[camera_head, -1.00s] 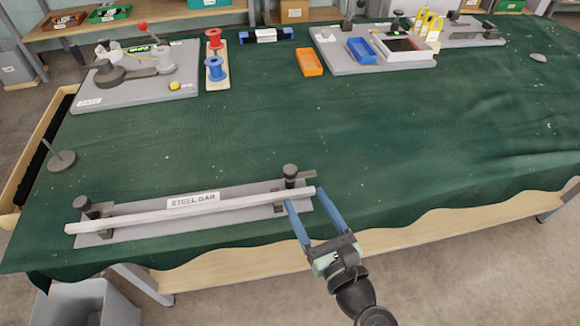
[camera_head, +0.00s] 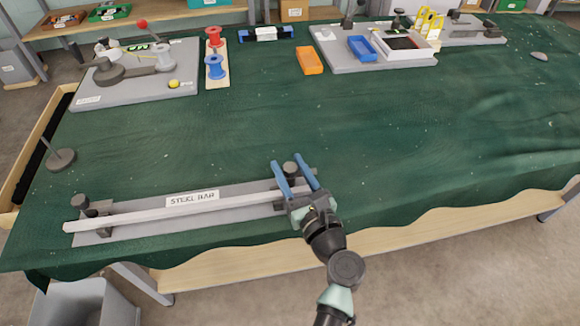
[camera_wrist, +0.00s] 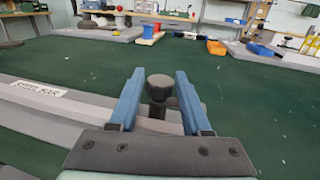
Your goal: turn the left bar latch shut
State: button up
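The steel bar (camera_head: 150,213), a long pale bar with a "STEEL BAR" label, lies along a grey base plate (camera_head: 225,204) at the table's front edge. The left bar latch (camera_head: 82,203) has a dark round knob and stands at the bar's left end; how far it is turned is hard to tell. The right latch's dark knob (camera_head: 290,168) stands at the other end. My gripper (camera_head: 289,164) is open, its blue fingers on either side of that right knob. The wrist view shows the right knob (camera_wrist: 159,84) between the fingers, with gaps beside it. The left latch is far from my gripper.
A thin post on a round base (camera_head: 61,159) stands at the table's left edge. Behind are a grey board with a lever (camera_head: 140,88), red and blue spools (camera_head: 215,66), an orange tray (camera_head: 309,62) and a blue tray (camera_head: 362,48). The cloth's middle is clear.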

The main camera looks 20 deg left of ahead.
grip_shut()
jog(key=shift+h+p, duration=0.3)
jog(key=shift+s+m+t+h+p, duration=0.1)
jog(key=shift+m+t+h+p, duration=0.5)
jog(key=shift+m+t+h, duration=0.5)
jog(key=shift+m+t+h+p, duration=0.3)
jog(key=shift+m+t+h, duration=0.65)
jog(key=shift+h, duration=0.65)
jog(key=shift+m+t+h, duration=0.45)
jog(key=shift+m+h, duration=1)
jog(key=shift+h, duration=0.35)
jog(key=shift+m+h, duration=0.7)
jog(key=shift+h, duration=0.4)
jog(key=shift+m+h+b, duration=0.3)
jog(key=shift+m+h, duration=0.7)
jog(key=shift+h, duration=0.6)
